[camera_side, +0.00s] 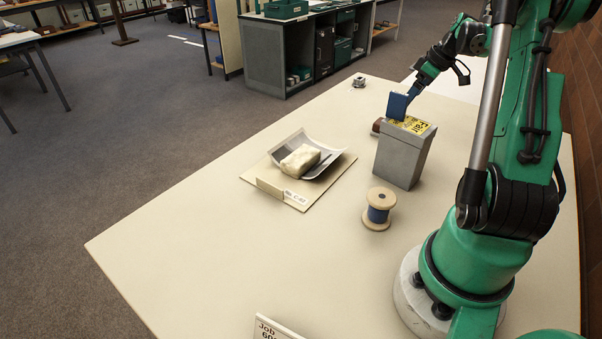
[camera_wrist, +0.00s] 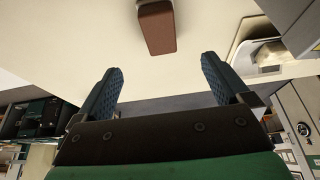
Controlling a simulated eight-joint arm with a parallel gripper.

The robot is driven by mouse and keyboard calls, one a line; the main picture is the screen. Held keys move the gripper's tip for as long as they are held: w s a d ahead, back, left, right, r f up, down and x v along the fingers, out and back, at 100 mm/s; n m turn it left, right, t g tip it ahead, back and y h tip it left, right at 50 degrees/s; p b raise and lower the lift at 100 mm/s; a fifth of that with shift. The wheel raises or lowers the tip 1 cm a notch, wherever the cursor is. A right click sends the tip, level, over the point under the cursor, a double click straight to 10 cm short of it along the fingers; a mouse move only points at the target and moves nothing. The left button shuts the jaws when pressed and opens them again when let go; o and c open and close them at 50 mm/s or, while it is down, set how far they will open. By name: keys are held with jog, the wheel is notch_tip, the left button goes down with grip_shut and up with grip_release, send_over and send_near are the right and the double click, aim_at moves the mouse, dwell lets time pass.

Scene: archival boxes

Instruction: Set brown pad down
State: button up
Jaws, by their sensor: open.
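The brown pad (camera_wrist: 157,30) lies on the pale tabletop in the wrist view, ahead of my fingertips and apart from them. In the side view only a small part of the brown pad (camera_side: 376,127) shows, at the left of the grey box; the rest is hidden behind the box. My gripper (camera_wrist: 166,80) is open, with nothing between its two blue ribbed fingers. In the side view my gripper (camera_side: 398,106) is behind the top of the grey box, with one blue finger face showing.
The upright grey box (camera_side: 402,160) with a yellow label stands close by. A blue-wound spool (camera_side: 378,210) stands in front of it. A curved grey tray (camera_side: 325,167) holding a cream block (camera_side: 300,160) rests on a board (camera_side: 258,180) to the left. The front-left tabletop (camera_side: 210,240) is clear.

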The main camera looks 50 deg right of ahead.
jog(key=w+a+r, duration=0.3)
jog(key=w+a, duration=0.1)
jog(key=a, duration=0.5)
jog(key=w+a+r, duration=0.2)
jog(key=w+a, duration=0.2)
jog(key=a, duration=0.5)
jog(key=s+a+f+t, duration=0.1)
jog(key=a, duration=0.8)
jog(key=s+a+f+t, duration=0.1)
jog(key=s+a, duration=0.1)
jog(key=a, duration=0.7)
jog(key=shift+t, duration=0.4)
